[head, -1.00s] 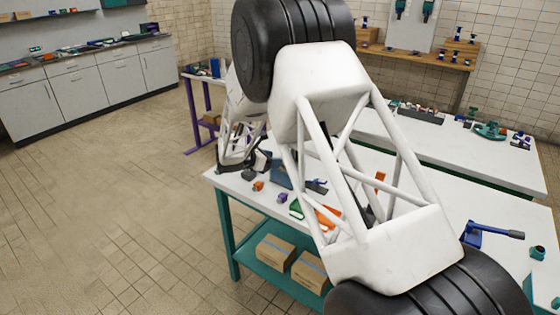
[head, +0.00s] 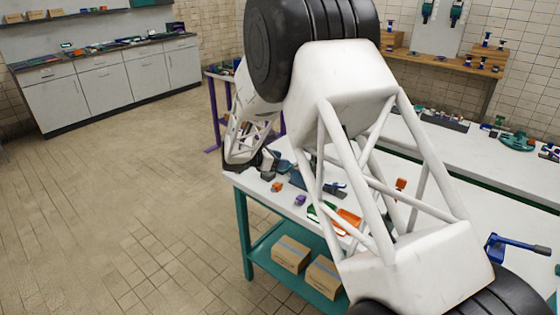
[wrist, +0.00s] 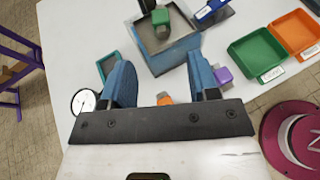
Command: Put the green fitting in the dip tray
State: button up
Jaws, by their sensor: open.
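The green fitting (wrist: 161,19) is a small green block with a dark part on top. In the wrist view it shows at the top, within the outline of a square, blue-grey open box that looks like the dip tray (wrist: 172,62); I cannot tell if it rests on the bottom. The box is partly visible in the head view (head: 290,174). My gripper (wrist: 160,70) is open and empty, its two blue fingers pointing toward the near side of the box. In the head view my gripper (head: 264,162) is over the table's far left end.
An orange block (wrist: 164,98) shows between the fingers, and a purple block (wrist: 222,75) is beside the right finger. Green (wrist: 257,52) and orange (wrist: 296,36) bins are at right. A white dial (wrist: 83,102) and a dark-rimmed teal piece (wrist: 107,66) are at left.

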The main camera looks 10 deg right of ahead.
dwell(0.3)
jog(key=s+d+r+m+g+y, duration=0.1)
jog(key=s+d+r+m+y, duration=0.1)
jog(key=s+d+r+m, duration=0.5)
jog(key=s+r+m+g+y, duration=0.15)
jog(key=s+r, duration=0.25)
jog(key=s, duration=0.6)
jog(key=s+d+r+m+g+y, duration=0.2)
jog(key=s+d+r+m, duration=0.15)
jog(key=s+r, duration=0.4)
jog(key=s+m+t+y, duration=0.2)
jog(key=s+m+y, duration=0.5)
jog(key=s, duration=2.3)
jog(key=a+m, duration=0.1)
jog(key=m, duration=0.2)
jog(key=shift+s+r+m, duration=0.2)
jog(key=shift+m, duration=0.1)
